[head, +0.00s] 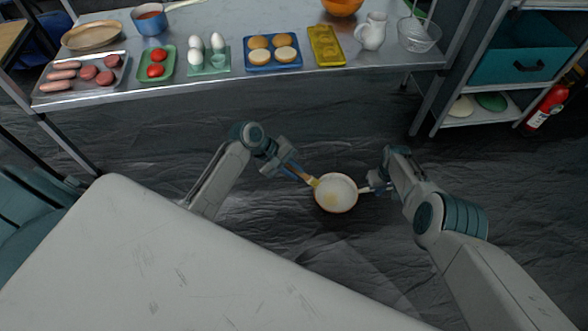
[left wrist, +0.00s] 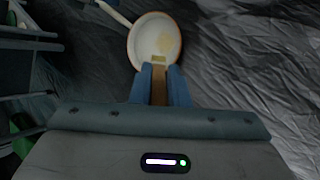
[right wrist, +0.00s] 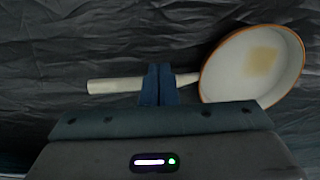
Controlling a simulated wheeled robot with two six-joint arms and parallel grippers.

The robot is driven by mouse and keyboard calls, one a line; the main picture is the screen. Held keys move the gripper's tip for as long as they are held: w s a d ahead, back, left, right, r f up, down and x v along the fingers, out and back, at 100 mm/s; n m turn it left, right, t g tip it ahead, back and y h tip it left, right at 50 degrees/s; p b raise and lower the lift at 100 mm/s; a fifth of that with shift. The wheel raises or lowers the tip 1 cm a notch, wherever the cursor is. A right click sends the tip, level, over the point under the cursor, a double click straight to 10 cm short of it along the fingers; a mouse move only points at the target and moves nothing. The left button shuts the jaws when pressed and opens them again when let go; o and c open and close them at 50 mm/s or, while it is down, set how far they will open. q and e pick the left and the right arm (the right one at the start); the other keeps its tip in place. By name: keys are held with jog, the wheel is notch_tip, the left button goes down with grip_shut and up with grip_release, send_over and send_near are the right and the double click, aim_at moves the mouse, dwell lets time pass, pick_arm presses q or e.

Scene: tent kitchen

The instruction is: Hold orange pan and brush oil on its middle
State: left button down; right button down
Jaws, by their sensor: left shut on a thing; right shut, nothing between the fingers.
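The orange-rimmed pan (head: 337,194) has a cream inside with a yellowish oil patch; it shows in the left wrist view (left wrist: 146,35) and the right wrist view (right wrist: 230,72). My left gripper (head: 296,170) is shut on the brush (left wrist: 160,88), whose yellowish tip (head: 314,183) is over the pan's left side. Contact with the pan is unclear. My right gripper (head: 378,183) is shut at the pan's pale handle (right wrist: 112,86). The handle runs across behind its fingers (right wrist: 159,85), which hide part of it.
The metal table (head: 400,57) at the back holds trays of food, a blue saucepan (head: 152,20), a white jug (head: 372,32) and a glass bowl (head: 418,35). A white-topped table (head: 170,260) is in front. A shelf unit (head: 475,115) stands at right. Dark floor lies between.

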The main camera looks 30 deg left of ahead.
dwell(0.4)
jog(key=shift+w+a+r, duration=0.1)
jog(key=shift+w+r, duration=0.05)
jog(key=shift+r, duration=0.4)
notch_tip(320, 180, up, 5)
jog(key=shift+f, duration=0.1)
